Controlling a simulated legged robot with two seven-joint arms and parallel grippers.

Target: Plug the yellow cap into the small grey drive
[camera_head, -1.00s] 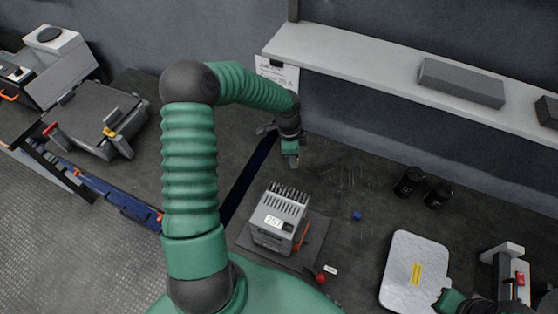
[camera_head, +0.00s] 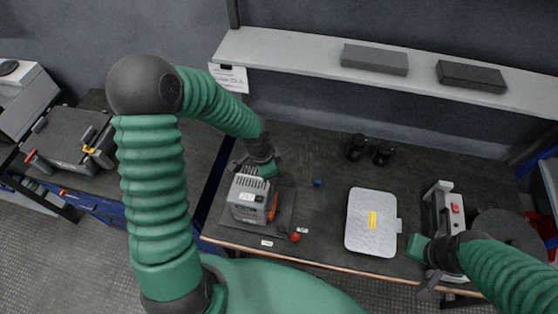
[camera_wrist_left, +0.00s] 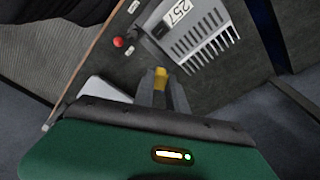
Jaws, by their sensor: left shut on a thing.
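The small grey drive (camera_head: 248,200) stands on a dark mat at the table's left front, with slots on top and a "257" label. My left gripper (camera_head: 268,172) is right behind the drive in the head view. In the left wrist view the left gripper (camera_wrist_left: 163,86) is shut on the yellow cap (camera_wrist_left: 160,75), whose tip shows beside the drive's edge; contact cannot be told. The cap is hidden in the head view. My right gripper (camera_head: 424,265) is by the table's front right; its jaws are unclear.
A red knob (camera_head: 295,237) lies by the front edge and a blue piece (camera_head: 317,183) behind it. A silver pad (camera_head: 358,236) with a yellow label lies mid-table. Two black cylinders (camera_head: 370,151) stand at the back under a shelf (camera_head: 300,48).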

